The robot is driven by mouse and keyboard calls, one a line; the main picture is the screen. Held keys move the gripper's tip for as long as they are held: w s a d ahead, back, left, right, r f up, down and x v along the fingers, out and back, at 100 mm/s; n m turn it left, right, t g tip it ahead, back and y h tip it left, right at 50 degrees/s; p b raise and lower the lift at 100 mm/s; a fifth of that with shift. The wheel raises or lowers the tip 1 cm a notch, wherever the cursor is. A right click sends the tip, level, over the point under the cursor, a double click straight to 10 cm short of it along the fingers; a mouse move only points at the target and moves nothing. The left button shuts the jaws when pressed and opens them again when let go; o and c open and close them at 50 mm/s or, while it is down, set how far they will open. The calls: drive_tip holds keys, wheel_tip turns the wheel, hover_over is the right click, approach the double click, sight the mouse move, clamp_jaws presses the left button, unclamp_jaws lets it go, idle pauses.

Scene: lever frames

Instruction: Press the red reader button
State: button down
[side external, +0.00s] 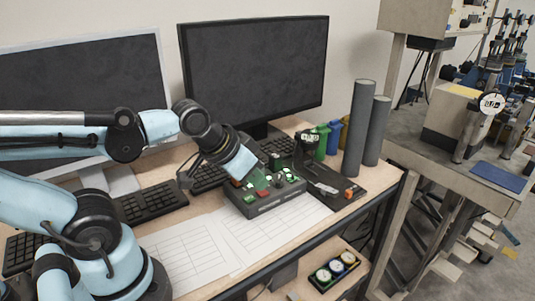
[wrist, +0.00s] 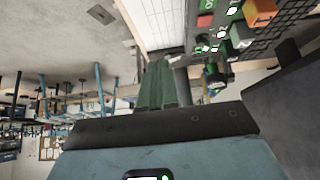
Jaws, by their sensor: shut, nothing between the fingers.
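A grey control box (side external: 268,198) with several red, green and white buttons sits on the desk. A red button (side external: 263,193) is on its front part, and a red button (wrist: 205,20) also shows near the top of the wrist view. My gripper (wrist: 157,75) is shut and empty, its fingers together in the wrist view, below and left of that red button and apart from it in the picture. In the side view my wrist hangs over the left part of the box; the fingertips cannot be made out there. I cannot tell which red button is the reader's.
A black device (side external: 335,188) with an orange-red part stands right of the box. Keyboards (side external: 150,201), a monitor (side external: 255,75) and grey cylinders (side external: 358,130) stand around it. Paper sheets (side external: 205,250) lie flat in front, leaving low, clear room.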

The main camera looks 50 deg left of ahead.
drive_tip(key=shift+w, duration=0.1)
drive_tip(key=r+n+t+y, duration=0.1)
drive_tip(key=n+t+y, duration=0.1)
drive_tip(key=n, duration=0.9)
hover_over(259, 193)
drive_tip(key=shift+f, duration=0.1)
drive_tip(key=shift+f, duration=4.3)
drive_tip(key=shift+f, duration=0.15)
drive_tip(key=shift+f, duration=0.25)
